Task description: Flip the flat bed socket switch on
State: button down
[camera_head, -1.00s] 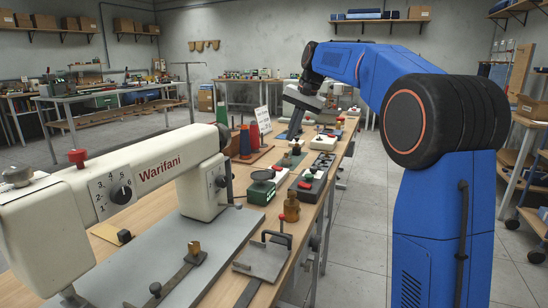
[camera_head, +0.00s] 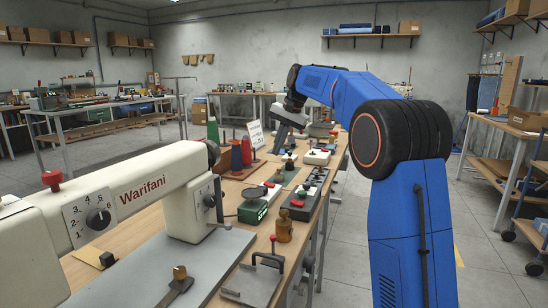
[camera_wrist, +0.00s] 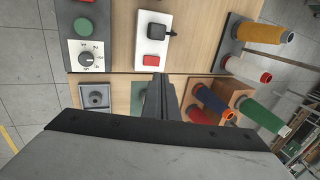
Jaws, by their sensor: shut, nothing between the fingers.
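A white socket plate (camera_wrist: 150,30) with a black plug (camera_wrist: 160,30) and a red rocker switch (camera_wrist: 154,61) lies on the wooden table in the wrist view, just beyond my fingertips. I cannot tell which machine it serves, or its on or off state. In the head view, a white socket plate (camera_head: 316,157) lies near my arm's end, and another white plate (camera_head: 270,190) with red lies nearer. My gripper (camera_wrist: 160,82) is shut and empty above the table, its tips just short of the red rocker.
A grey panel (camera_wrist: 93,60) with a green button and dial lies left of the socket plate. Thread cones, including an orange one (camera_wrist: 262,33) and a green one (camera_wrist: 262,115), stand to the right. A white Warifani machine (camera_head: 146,185) fills the head view's front left.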

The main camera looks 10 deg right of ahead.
aim_at(265, 183)
jog(key=x, duration=1.2)
jog(key=shift+a+f, duration=0.1)
jog(key=shift+f, duration=0.15)
jog(key=shift+a, duration=0.1)
jog(key=shift+w+a+f, duration=0.1)
jog(key=shift+a+f, duration=0.05)
jog(key=shift+f, duration=0.1)
jog(key=shift+d, duration=0.25)
